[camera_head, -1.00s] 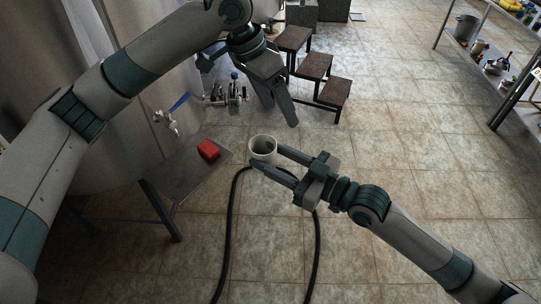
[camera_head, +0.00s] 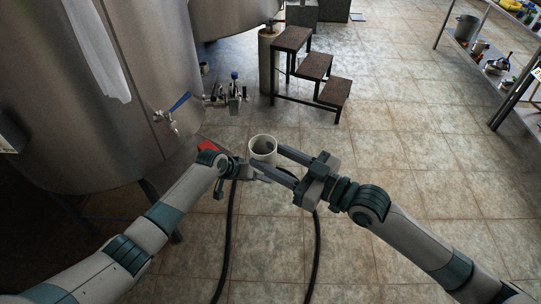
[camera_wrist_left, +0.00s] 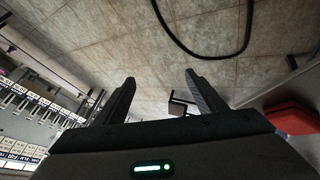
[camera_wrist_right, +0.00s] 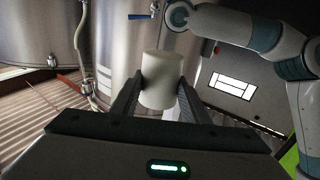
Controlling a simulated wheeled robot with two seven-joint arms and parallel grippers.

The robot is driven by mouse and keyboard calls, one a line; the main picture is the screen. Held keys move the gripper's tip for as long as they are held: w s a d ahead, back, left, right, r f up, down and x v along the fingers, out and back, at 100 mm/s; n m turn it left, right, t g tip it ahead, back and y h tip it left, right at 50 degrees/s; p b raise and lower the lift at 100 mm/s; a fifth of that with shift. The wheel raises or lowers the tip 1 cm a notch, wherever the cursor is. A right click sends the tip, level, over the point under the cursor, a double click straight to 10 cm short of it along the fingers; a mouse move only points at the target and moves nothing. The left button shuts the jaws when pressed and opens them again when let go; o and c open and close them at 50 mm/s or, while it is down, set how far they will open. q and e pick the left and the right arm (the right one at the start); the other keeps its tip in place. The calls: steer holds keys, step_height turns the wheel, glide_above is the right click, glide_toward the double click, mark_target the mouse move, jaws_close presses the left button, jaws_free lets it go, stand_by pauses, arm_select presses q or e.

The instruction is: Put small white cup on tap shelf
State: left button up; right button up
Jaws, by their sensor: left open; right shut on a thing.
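The small white cup (camera_head: 262,150) is held upright in the air between the fingers of my right gripper (camera_head: 275,160), which is shut on it. It also shows between the fingertips in the right wrist view (camera_wrist_right: 160,80). My left gripper (camera_head: 242,167) is open, just left of the cup in the head view; whether it touches the cup cannot be told. In the left wrist view (camera_wrist_left: 160,88) nothing lies between its fingers. The tap shelf (camera_head: 178,168) is left of the cup, mostly hidden behind my left arm. The tap (camera_head: 172,122) with a blue handle is above it.
A red object (camera_head: 207,146) sits on the shelf, partly hidden by my left arm. A second valve (camera_head: 235,92) sticks out beyond it. A dark hose (camera_head: 315,245) lies on the floor. Dark steps (camera_head: 312,66) stand further back.

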arm_select(q)
steer(key=s+a+f+n+y, duration=0.1)
steer(key=s+a+f, duration=0.3)
steer(key=s+f, duration=0.55)
steer(key=s+a+f+y, duration=0.1)
steer(key=s+a+f, duration=0.4)
steer(key=s+f, duration=0.45)
steer(key=s+a+f+n+y, duration=0.15)
steer(key=s+a+f, duration=0.25)
steer(key=s+f, duration=0.5)
steer(key=s+a+f+g, duration=0.1)
steer(key=s+f, duration=0.3)
steer(key=s, duration=0.8)
steer(key=s+a+f+m+g+y, duration=0.1)
steer(key=s+a+f, duration=0.2)
steer(key=s, duration=0.8)
steer(key=s+a+f+m+g+y, duration=0.1)
steer(key=s+f, duration=0.5)
steer(key=s, duration=0.6)
steer(key=shift+s+a+g, duration=0.3)
steer(key=shift+a, duration=0.5)
steer(key=shift+f, duration=0.1)
arm_select(e)
steer(key=shift+s+r, duration=0.1)
